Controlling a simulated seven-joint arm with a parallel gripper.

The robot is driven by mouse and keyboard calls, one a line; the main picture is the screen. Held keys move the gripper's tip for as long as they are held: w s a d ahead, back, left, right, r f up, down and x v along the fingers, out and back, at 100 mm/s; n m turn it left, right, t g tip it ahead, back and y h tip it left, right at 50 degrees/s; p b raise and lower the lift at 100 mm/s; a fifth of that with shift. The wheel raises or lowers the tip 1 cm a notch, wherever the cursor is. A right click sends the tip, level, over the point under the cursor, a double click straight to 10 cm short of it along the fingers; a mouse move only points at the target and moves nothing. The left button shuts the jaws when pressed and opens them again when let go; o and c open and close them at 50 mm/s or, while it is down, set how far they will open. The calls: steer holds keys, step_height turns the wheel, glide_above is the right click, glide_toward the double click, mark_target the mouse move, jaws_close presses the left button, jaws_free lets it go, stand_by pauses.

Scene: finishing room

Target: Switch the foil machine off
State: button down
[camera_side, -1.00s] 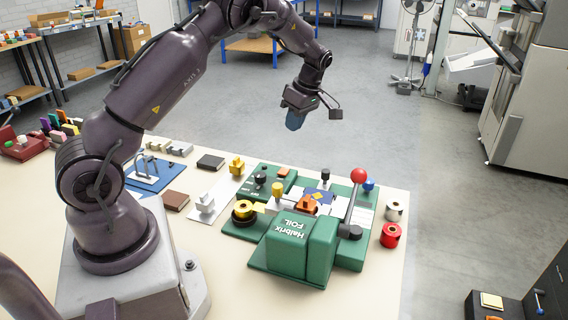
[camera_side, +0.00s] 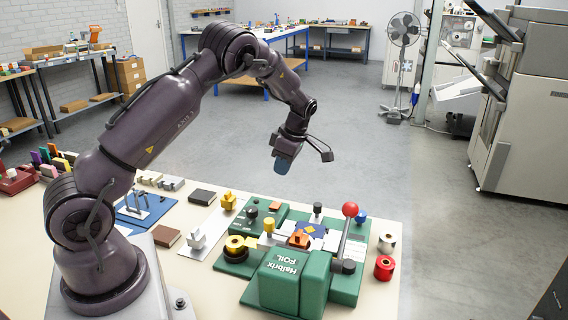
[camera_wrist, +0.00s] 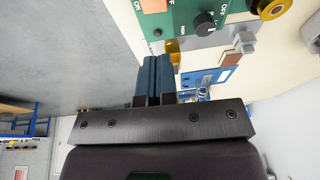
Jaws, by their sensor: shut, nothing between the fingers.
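The green foil machine (camera_side: 282,284) stands on the cream table, with a red ball on its lever (camera_side: 350,209). Its green control panel (camera_side: 262,208) is at the back left and carries an orange switch (camera_side: 275,206) and a black knob (camera_side: 252,212). In the wrist view the orange switch (camera_wrist: 153,5) is cut by the top edge, with ON beside it. My gripper (camera_side: 283,166) has blue fingers, shut and empty, above and behind the panel, touching nothing. The shut fingers (camera_wrist: 154,80) show below the panel in the wrist view.
A gold foil roll (camera_side: 236,246) sits at the machine's left. Red (camera_side: 384,268) and white (camera_side: 387,243) rolls stand at its right. Grey (camera_side: 196,240) and yellow (camera_side: 228,202) blocks stand on a pale plate to the left. The air around my gripper is clear.

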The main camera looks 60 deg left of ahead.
mark_target(274, 204)
steer(key=x, duration=0.6)
steer(key=d+x, duration=0.1)
steer(key=x, duration=0.2)
steer(key=shift+w+a+f, duration=0.1)
steer(key=shift+w+f, duration=0.05)
steer(key=shift+w, duration=0.1)
steer(key=shift+f, duration=0.35)
steer(key=shift+f, duration=0.1)
steer(key=shift+s+d+f, duration=0.15)
steer(key=shift+d+f, duration=0.1)
steer(key=shift+f, duration=0.1)
steer(key=shift+a, duration=0.1)
steer(key=shift+w+a+r, duration=0.15)
steer(key=shift+w+a, duration=0.4)
steer(key=shift+r, duration=0.15)
